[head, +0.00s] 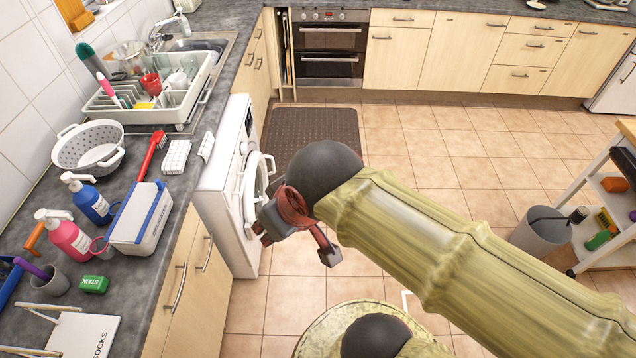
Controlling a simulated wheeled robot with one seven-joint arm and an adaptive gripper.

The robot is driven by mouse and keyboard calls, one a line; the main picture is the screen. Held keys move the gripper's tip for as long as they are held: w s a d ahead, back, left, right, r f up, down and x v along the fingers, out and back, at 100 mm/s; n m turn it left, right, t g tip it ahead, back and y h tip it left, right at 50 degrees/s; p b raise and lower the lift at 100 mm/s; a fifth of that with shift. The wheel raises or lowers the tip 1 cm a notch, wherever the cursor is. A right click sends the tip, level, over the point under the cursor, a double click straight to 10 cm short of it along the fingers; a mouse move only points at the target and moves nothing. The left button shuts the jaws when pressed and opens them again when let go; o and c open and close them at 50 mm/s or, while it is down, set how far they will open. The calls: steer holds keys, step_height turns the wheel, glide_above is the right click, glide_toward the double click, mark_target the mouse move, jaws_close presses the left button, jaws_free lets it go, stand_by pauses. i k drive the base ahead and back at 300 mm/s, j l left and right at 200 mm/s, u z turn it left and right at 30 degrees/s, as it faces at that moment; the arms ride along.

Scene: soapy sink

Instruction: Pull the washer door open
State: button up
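The white washer (222,178) stands under the counter at the left, its front turned to the right. Its round door (249,188) has a white rim and shows at a steep angle. I cannot tell whether it is closed or slightly ajar. My gripper (296,243) is in front of the door's lower right part. Its fingers are spread, one near the door's edge and the other out to the right over the floor. Nothing shows between them. My gripper and wrist hide part of the door, and I cannot tell whether a finger touches it.
Cabinets (190,290) adjoin the washer nearer to me. The counter (120,275) above holds a colander (88,147), bottles and a caddy. A dark mat (310,132) lies on the floor beyond. A grey bin (541,232) stands at right; the tiled floor between is open.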

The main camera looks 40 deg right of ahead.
mark_target(256, 160)
steer(key=l+z, duration=0.45)
steer(key=i+l+u, duration=0.25)
steer(key=i+l, duration=0.25)
steer(key=i+l+u, duration=0.25)
steer(key=i+l, duration=0.4)
steer(key=i+l+u, duration=0.25)
steer(key=i+l, duration=0.25)
steer(key=l, duration=0.25)
steer(key=i+j, duration=0.25)
